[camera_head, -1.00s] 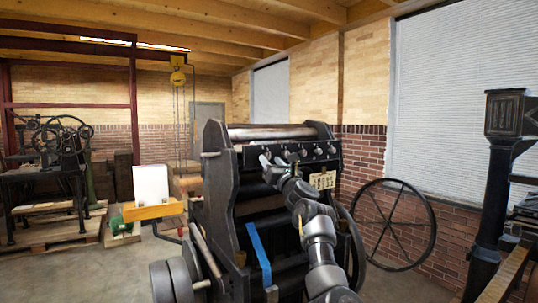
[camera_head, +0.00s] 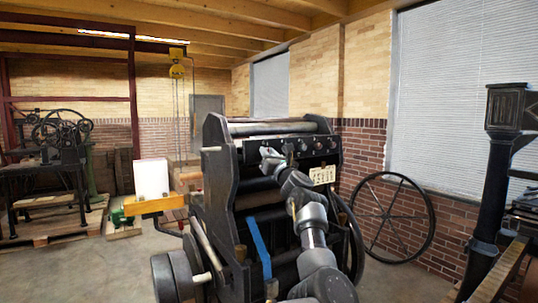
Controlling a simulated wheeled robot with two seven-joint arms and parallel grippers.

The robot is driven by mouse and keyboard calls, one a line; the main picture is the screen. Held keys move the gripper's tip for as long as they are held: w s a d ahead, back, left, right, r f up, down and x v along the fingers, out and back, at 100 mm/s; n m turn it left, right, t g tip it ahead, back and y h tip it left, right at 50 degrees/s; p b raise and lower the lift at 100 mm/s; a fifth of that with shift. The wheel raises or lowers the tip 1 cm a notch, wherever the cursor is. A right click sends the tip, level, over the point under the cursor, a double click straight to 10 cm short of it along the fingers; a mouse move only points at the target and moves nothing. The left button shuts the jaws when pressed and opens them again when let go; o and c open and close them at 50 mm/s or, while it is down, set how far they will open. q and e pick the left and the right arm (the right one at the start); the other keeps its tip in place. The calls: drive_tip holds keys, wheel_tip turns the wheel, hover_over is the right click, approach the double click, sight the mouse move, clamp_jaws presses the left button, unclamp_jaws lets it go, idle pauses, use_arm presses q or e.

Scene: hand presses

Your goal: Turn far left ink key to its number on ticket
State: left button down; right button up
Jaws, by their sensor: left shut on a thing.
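The dark printing press (camera_head: 222,165) stands in the middle. A row of round ink keys (camera_head: 318,146) runs along the dark panel near its top, under the rollers. A cream ticket (camera_head: 322,175) with small dark marks hangs below the keys; its numbers are too small to read. My left gripper (camera_head: 274,154) is at the left end of the row, shut on the far left ink key. The gripper and wrist hide that key and its setting.
A large spoked wheel (camera_head: 392,218) stands right of the press by the brick wall. A yellow shelf (camera_head: 154,205) with a white paper stack (camera_head: 151,178) is on the left. A black column (camera_head: 493,200) stands at the right. My right gripper does not show.

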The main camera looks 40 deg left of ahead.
use_arm(q)
drive_tip(key=m+t+h, duration=0.1)
drive_tip(key=m, duration=0.3)
drive_tip(key=m+t+h, duration=0.1)
drive_tip(key=m+h, duration=0.1)
drive_tip(key=m, duration=0.2)
drive_tip(key=m+t+h+p, duration=0.1)
drive_tip(key=m, duration=0.4)
drive_tip(key=shift+s+r+t+h, duration=0.15)
drive_tip(key=shift+r+t+h, duration=0.15)
drive_tip(key=shift+r+h, duration=0.1)
drive_tip(key=m+g+h+p, duration=0.1)
drive_tip(key=m+p, duration=0.2)
drive_tip(key=p, duration=0.2)
drive_tip(key=m+g+h+p, duration=0.1)
drive_tip(key=m+p, duration=0.3)
drive_tip(key=p, duration=0.1)
drive_tip(key=m+g+h+p, duration=0.1)
drive_tip(key=m+p, duration=0.3)
drive_tip(key=p, duration=0.1)
drive_tip(key=shift+r, duration=0.25)
drive_tip(key=shift+f+m+g+h+p, duration=0.25)
drive_tip(key=shift+m+g+p, duration=0.4)
drive_tip(key=shift+p, duration=0.7)
drive_tip(key=c, duration=1.2)
unclamp_jaws()
drive_tip(key=shift+c, duration=0.2)
